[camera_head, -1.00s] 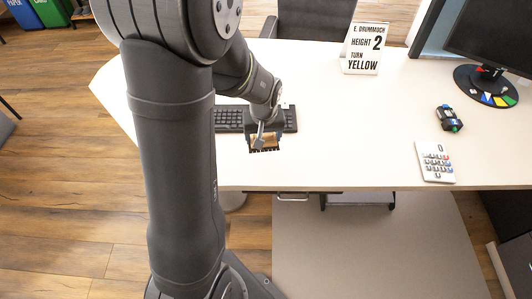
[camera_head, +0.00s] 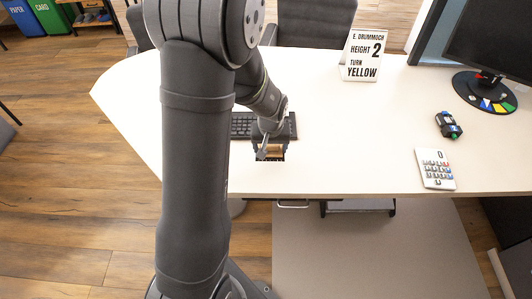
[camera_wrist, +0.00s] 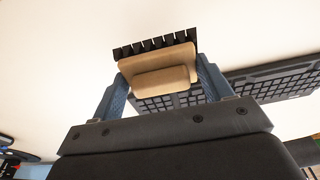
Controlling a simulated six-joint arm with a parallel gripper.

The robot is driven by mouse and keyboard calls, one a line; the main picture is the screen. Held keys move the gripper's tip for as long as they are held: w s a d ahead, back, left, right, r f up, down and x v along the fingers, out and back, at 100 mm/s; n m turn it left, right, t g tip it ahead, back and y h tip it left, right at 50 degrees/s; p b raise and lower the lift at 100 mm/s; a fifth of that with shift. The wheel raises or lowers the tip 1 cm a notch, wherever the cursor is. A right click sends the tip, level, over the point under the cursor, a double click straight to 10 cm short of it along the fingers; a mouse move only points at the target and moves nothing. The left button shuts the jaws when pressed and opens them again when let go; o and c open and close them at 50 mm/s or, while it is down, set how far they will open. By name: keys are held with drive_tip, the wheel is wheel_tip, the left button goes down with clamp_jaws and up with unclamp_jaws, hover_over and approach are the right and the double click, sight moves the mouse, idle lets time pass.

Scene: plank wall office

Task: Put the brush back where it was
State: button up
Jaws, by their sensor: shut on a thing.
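The brush (camera_wrist: 158,68) has a tan wooden body and a row of dark bristle tufts. It also shows in the head view (camera_head: 275,150), small and partly covered by my gripper. My gripper (camera_wrist: 160,82) is shut on the brush, with one blue-grey finger on each side of its wooden body. In the head view my gripper (camera_head: 270,148) is over the near part of the white desk, just in front of the keyboard. I cannot tell how high the brush is above the desk. No marked place for the brush shows.
A black keyboard (camera_head: 242,125) lies behind my gripper and partly under my arm. The desk (camera_head: 350,130) between is clear.

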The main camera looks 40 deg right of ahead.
drive_tip(key=shift+w+f, duration=0.55)
drive_tip(key=shift+w, duration=0.35)
drive_tip(key=shift+w+f, duration=0.1)
drive_tip(key=shift+f, duration=1.9)
drive_tip(key=shift+f, duration=0.15)
drive_tip(key=o, duration=0.9)
drive_tip(key=shift+o, duration=0.2)
drive_tip(key=r, duration=0.4)
drive_tip(key=s+a+r, duration=0.1)
drive_tip(key=r, duration=0.7)
drive_tip(key=shift+s+a+r, duration=0.1)
drive_tip(key=shift+s+a, duration=0.1)
